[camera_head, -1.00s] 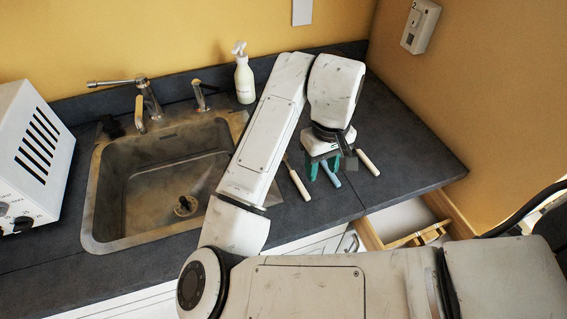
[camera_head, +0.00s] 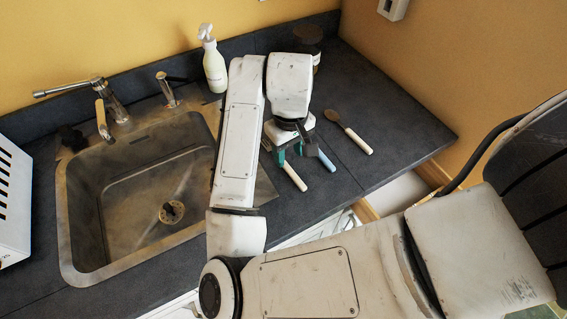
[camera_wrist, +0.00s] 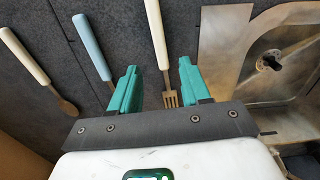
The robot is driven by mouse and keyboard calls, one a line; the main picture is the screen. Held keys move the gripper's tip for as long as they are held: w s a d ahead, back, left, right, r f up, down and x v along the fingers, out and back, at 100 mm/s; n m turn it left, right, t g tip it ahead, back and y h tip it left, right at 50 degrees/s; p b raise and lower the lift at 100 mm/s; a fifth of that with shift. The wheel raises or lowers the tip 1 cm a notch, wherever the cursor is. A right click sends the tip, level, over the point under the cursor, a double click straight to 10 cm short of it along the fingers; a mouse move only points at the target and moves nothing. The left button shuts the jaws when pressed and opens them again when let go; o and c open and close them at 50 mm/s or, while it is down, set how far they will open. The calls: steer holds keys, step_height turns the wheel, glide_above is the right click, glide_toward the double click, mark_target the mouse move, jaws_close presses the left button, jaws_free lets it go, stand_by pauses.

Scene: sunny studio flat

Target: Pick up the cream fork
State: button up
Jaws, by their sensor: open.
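The cream fork (camera_wrist: 158,38) lies on the dark counter, its cream handle also showing in the head view (camera_head: 294,179). In the wrist view its metal tines (camera_wrist: 171,99) point toward my gripper's palm. My gripper (camera_wrist: 158,68) is open, with one teal finger on each side of the fork. The fork lies nearer the right finger at its tines. How high the fingertips are above the counter I cannot tell. In the head view my gripper (camera_head: 289,154) and wrist hide the fork's tined end.
A blue-handled utensil (camera_head: 327,162) lies just right of the fork. A spoon (camera_head: 357,140) with a cream handle lies farther right. The sink (camera_head: 90,255) is to the left. A soap bottle (camera_head: 215,72) and a dark jar (camera_head: 308,40) stand behind.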

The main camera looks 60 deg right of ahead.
mark_target(288, 168)
steer(key=shift+a+f, duration=0.15)
steer(key=shift+f, duration=2.1)
steer(key=shift+c, duration=0.5)
jaws_close()
